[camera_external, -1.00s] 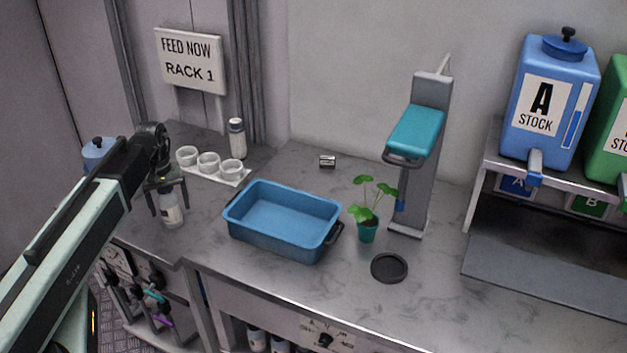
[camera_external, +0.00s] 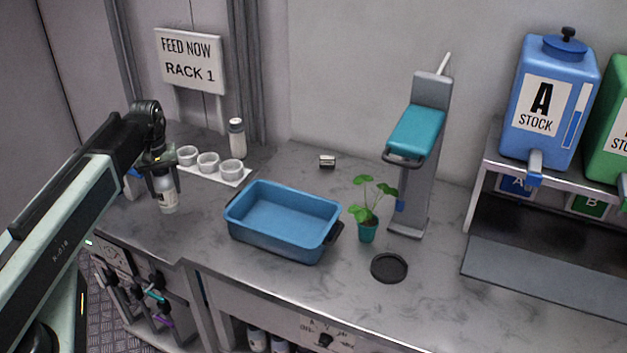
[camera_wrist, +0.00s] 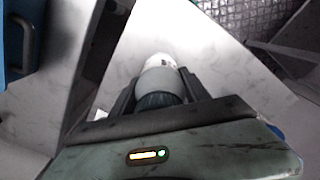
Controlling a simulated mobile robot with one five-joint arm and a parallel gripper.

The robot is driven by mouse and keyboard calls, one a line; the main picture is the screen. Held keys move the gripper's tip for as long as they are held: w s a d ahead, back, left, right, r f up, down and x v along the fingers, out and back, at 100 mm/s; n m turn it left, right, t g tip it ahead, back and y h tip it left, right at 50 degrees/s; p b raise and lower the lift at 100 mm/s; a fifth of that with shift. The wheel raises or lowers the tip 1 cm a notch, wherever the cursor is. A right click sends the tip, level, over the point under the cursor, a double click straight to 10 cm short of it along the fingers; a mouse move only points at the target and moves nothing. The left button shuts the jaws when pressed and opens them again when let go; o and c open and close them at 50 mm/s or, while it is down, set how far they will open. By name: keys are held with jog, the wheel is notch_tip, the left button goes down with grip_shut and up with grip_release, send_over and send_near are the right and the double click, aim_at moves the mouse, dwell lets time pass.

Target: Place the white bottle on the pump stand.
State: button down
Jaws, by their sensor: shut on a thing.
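A white bottle (camera_external: 168,200) with a label is upright between the fingers of my gripper (camera_external: 164,180), at the left of the counter. My gripper is shut on its upper part. The wrist view shows the bottle (camera_wrist: 160,80) between the two dark fingers (camera_wrist: 159,88), its dark cap end nearest the camera. The gap under the bottle is hard to judge. The pump stand (camera_external: 413,190) is a grey upright with a teal head and a front handle, well to the right. Its low foot is on the counter.
A blue tray (camera_external: 285,250) and a potted plant (camera_external: 367,231) stand between my gripper and the stand. A black disc (camera_external: 389,268) lies in front of the stand. Several white cups (camera_external: 208,163) and another white bottle (camera_external: 237,142) stand behind my gripper.

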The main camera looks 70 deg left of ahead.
aim_at(163, 176)
notch_tip(163, 176, up, 4)
jog(key=shift+p, duration=1.2)
jog(key=shift+f, duration=0.15)
notch_tip(163, 176, down, 10)
jog(key=b, duration=1)
jog(key=shift+f, duration=0.1)
jog(key=shift+r, duration=0.25)
jog(key=shift+f, duration=0.25)
jog(key=c, duration=0.5)
grip_release()
jog(key=shift+r, duration=0.1)
